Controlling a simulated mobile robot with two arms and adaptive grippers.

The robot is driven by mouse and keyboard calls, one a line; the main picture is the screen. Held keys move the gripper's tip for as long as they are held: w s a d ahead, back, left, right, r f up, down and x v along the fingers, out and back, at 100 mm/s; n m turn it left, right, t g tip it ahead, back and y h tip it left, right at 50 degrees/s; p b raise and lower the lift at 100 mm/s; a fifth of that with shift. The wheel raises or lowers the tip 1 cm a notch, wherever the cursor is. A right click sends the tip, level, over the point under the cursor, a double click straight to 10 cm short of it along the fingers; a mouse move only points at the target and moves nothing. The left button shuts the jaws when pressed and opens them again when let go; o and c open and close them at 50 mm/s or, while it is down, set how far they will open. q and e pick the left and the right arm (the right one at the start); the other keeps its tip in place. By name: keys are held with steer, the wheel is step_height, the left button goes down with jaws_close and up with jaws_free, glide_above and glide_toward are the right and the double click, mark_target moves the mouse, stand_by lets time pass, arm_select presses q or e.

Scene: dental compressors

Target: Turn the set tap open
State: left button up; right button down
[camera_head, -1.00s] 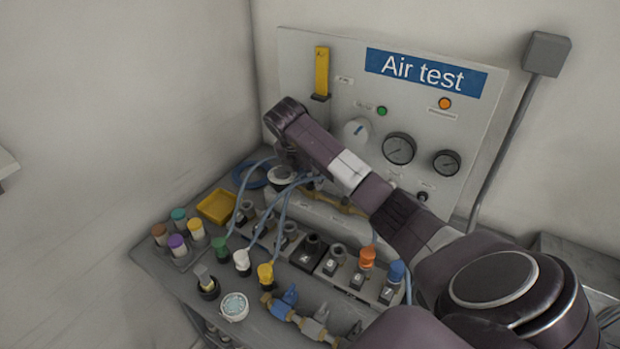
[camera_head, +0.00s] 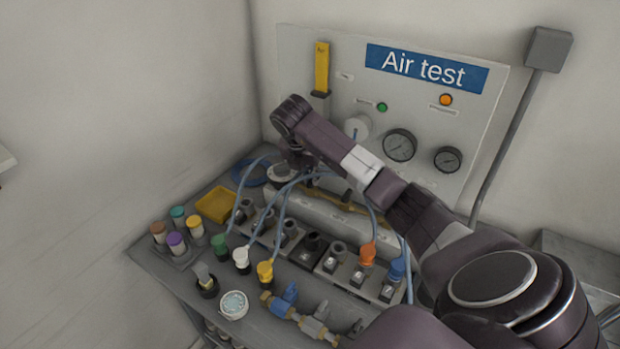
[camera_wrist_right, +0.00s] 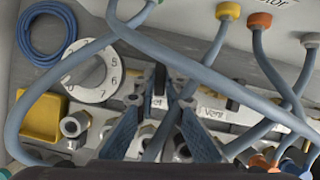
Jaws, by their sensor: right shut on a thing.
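In the right wrist view my right gripper (camera_wrist_right: 162,100) has its two blue fingers closed in around a small dark tap handle (camera_wrist_right: 160,78), by a label of which only "et" shows. A second label beside it reads "Vent" (camera_wrist_right: 215,112). The fingers hide much of the tap, so its exact angle cannot be told. In the head view my right gripper (camera_head: 298,162) points down at the brass pipe (camera_head: 335,200) behind the row of sockets, mostly hidden by my own arm. My left gripper is not in view.
A numbered white dial (camera_wrist_right: 90,80), a yellow tray (camera_wrist_right: 42,118) and a blue hose coil (camera_wrist_right: 45,30) lie left of the gripper. Blue hoses (camera_wrist_right: 190,70) cross over it. Coloured plugs (camera_head: 265,272) and a blue-handled valve (camera_head: 290,294) stand at the front. The gauge panel (camera_head: 330,70) stands behind.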

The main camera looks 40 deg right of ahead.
steer(key=n+b, duration=0.1)
steer(key=n+t+b, duration=0.1)
steer(key=n, duration=0.1)
steer(key=n+y+b, duration=0.1)
steer(key=n, duration=0.1)
steer(key=shift+s+d+f+t, duration=0.1)
steer(key=shift+s+d+t, duration=0.1)
steer(key=shift+d+t, duration=0.15)
steer(key=n+b, duration=0.1)
steer(key=n, duration=0.1)
steer(key=n+t+y+b, duration=0.1)
steer(key=n, duration=0.1)
steer(key=shift+y, duration=0.3)
steer(key=n, duration=0.1)
steer(key=n+y+b, duration=0.1)
steer(key=n, duration=0.1)
steer(key=shift+d+r, duration=0.15)
steer(key=shift+r, duration=0.05)
steer(key=shift+d+n+y, duration=0.1)
steer(key=shift+n+y, duration=0.7)
steer(key=shift+n, duration=1.1)
steer(key=c, duration=2)
jaws_free()
